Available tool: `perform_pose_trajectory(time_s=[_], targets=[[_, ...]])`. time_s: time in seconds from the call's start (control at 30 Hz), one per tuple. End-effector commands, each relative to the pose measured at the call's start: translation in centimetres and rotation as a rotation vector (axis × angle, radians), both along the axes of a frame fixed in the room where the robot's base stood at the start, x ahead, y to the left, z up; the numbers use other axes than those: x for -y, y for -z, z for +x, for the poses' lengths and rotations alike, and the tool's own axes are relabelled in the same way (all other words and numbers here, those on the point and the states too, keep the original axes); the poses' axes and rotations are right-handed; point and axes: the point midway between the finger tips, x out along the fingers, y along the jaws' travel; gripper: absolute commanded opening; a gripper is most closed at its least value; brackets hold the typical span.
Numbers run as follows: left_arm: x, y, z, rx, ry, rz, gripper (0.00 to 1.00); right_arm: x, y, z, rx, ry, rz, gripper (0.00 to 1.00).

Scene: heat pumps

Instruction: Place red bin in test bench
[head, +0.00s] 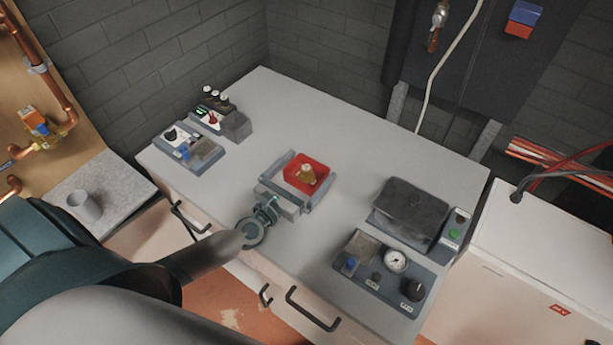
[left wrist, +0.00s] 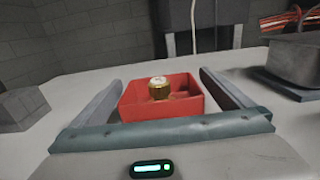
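The red bin (head: 308,170) is a small open tray near the middle of the grey worktop, with a brass-coloured fitting (head: 307,174) inside. It also shows in the left wrist view (left wrist: 160,110), upright. My left gripper (head: 306,178) is open, its two long grey fingers lying along opposite sides of the bin. In the left wrist view there are gaps between the fingers and the bin walls. No unit is clearly labelled as the test bench; a unit with a dial gauge (head: 396,261) stands at the right of the worktop. My right gripper is not in view.
A dark grey block (head: 410,209) sits behind the gauge unit. Small control units (head: 188,150) with knobs and a grey block (head: 236,125) stand at the left. A grey cup (head: 86,205) is on a side surface. The worktop (head: 330,115) behind the bin is clear.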

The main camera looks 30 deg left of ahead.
Motion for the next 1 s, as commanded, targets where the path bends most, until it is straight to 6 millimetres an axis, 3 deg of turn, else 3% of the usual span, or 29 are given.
perform_pose_trajectory(time_s=[0.03, 0.2, 0.27, 0.63, 1.0], targets=[[0.0, 0.0, 0.0, 0.0, 0.0, 0.0, 0.9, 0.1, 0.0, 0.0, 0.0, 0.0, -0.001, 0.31], [0.0, 0.0, 0.0, 0.0, 0.0, 0.0, 0.51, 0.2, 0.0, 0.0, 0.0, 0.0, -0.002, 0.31], [0.0, -0.2, 0.0, 0.003, -0.001, 0.0, 0.46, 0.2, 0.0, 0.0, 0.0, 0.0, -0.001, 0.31], [0.0, -0.7, 0.0, 0.003, -0.001, -0.001, 0.46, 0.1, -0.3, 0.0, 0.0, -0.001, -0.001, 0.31], [0.0, -4.0, 0.1, 0.004, -0.001, -0.001, 0.46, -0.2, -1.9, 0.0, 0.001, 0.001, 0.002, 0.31]])
